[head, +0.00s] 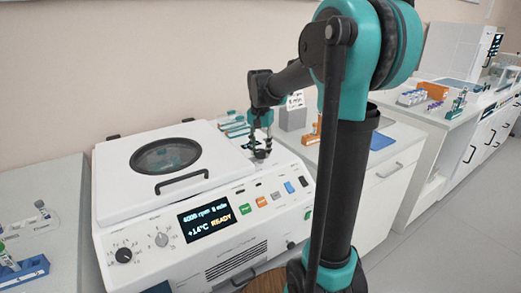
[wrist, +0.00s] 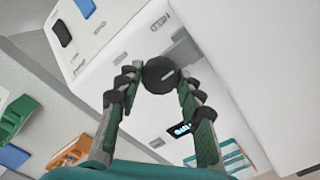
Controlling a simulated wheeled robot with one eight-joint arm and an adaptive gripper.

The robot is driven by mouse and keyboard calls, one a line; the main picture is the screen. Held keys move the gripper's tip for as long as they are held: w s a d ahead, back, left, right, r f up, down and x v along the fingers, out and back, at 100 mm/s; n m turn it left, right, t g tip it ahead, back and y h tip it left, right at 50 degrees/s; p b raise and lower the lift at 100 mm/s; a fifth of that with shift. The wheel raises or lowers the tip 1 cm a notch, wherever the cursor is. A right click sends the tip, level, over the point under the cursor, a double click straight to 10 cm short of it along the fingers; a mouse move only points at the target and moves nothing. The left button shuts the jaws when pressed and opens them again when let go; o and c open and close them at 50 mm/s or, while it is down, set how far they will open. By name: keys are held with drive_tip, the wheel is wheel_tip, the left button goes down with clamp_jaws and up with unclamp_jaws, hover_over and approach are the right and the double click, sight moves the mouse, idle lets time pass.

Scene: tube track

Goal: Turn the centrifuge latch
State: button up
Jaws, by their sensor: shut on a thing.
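The white centrifuge (head: 200,225) stands on the bench in the head view, its lid (head: 130,200) down and its display reading READY. My gripper (head: 261,153) points down at the right part of the centrifuge's top. In the wrist view my gripper (wrist: 158,76) has its two fingers on either side of a dark round knob, the latch (wrist: 159,77), and is shut on it. A light mark shows on the knob's face. In the head view the latch is mostly hidden by the fingers.
The lid handle (head: 182,182) is left of my gripper. Buttons and a blue switch (head: 289,187) line the front right edge. A grey block (head: 292,117) and teal items (head: 233,126) stand behind. A blue rack (head: 25,272) sits at left.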

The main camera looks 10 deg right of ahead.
sight(260, 151)
idle(0.4)
drive_tip(key=o, duration=1.2)
drive_tip(key=shift+c, duration=0.2)
drive_tip(key=shift+r, duration=0.1)
wheel_tip(260, 151, up, 12)
